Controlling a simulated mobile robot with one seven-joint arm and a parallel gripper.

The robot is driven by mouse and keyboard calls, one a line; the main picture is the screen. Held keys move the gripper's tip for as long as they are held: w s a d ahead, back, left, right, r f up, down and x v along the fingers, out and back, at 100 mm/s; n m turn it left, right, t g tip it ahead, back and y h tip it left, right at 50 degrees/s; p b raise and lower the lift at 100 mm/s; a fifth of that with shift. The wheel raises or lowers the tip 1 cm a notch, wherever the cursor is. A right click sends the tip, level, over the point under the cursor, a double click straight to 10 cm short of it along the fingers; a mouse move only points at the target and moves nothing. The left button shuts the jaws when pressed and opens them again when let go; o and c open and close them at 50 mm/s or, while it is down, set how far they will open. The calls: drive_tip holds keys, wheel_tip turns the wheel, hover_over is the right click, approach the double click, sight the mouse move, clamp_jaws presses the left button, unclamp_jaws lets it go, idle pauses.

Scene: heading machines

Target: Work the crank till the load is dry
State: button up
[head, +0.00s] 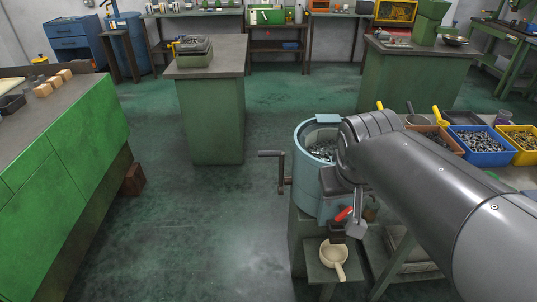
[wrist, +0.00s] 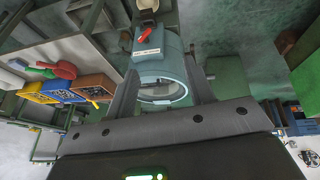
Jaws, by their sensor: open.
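A light blue drum machine (head: 306,180) stands on a green stand and holds loose grey metal parts (head: 322,150). Its crank (head: 281,172), with a dark handle (head: 269,153) to the left, sticks out at the drum's left side; nothing grips it. A red lever (head: 343,214) is low on the front; it shows in the wrist view too (wrist: 148,30). My gripper (wrist: 162,65) is open and empty, its two fingers apart with the blue drum (wrist: 160,78) showing between them. In the head view my arm covers the drum's right side and hides most of the gripper.
A cream scoop or pan (head: 334,257) sits on a low shelf below the drum. Bins of parts, including a blue bin (head: 482,147), stand on the right. A green bench (head: 62,150) is at left. The floor left of the crank is clear.

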drive_tip(key=w+a+f+n+h, duration=0.2)
drive_tip(key=w+f+h, duration=0.25)
drive_tip(key=w, duration=1.05)
drive_tip(key=w+a+f+n+h, duration=0.1)
drive_tip(key=w+f+h, duration=0.3)
drive_tip(key=w, duration=1)
drive_tip(key=n+t+h, duration=0.2)
drive_tip(key=n+t, duration=0.5)
approach(265, 155)
drive_tip(key=x, duration=1.2)
drive_tip(key=shift+s, duration=0.1)
drive_tip(key=shift+c, duration=0.4)
clamp_jaws()
